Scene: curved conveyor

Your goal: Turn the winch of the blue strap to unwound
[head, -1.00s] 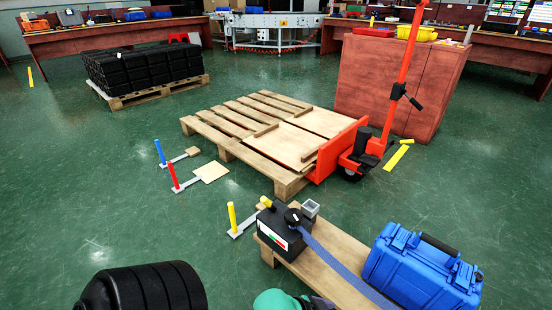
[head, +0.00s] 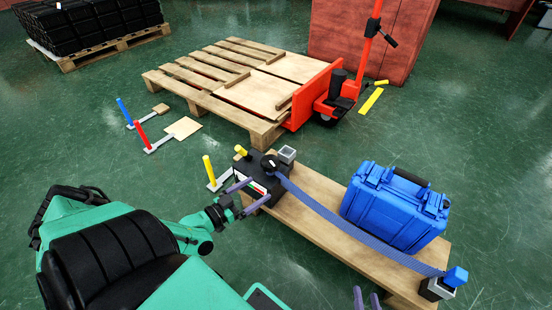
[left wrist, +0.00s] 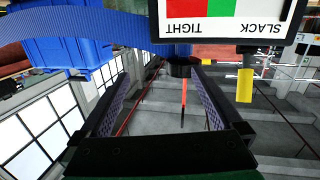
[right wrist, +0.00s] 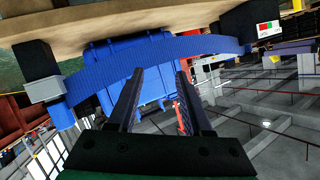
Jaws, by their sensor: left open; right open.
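The winch (head: 258,176) is a black box with a black knob on top, at the left end of a wooden board. Its label (left wrist: 225,12) shows red, green and white, with TIGHT and SLACK upside down in the left wrist view. A yellow handle (head: 241,151) sticks out at one side and also shows in the left wrist view (left wrist: 245,85). The blue strap (head: 335,222) runs from the winch past a blue case to the far-end anchor. My left gripper (head: 252,196) is open and empty just in front of the winch. My right gripper (head: 366,297) is open and empty at the bottom edge.
The blue case (head: 395,208) sits on the board (head: 300,228). The strap's anchor (head: 437,288) with a blue block is at its right end. Yellow, red and blue posts stand on the floor at left. A pallet (head: 265,132) and red pallet jack (head: 325,92) are behind.

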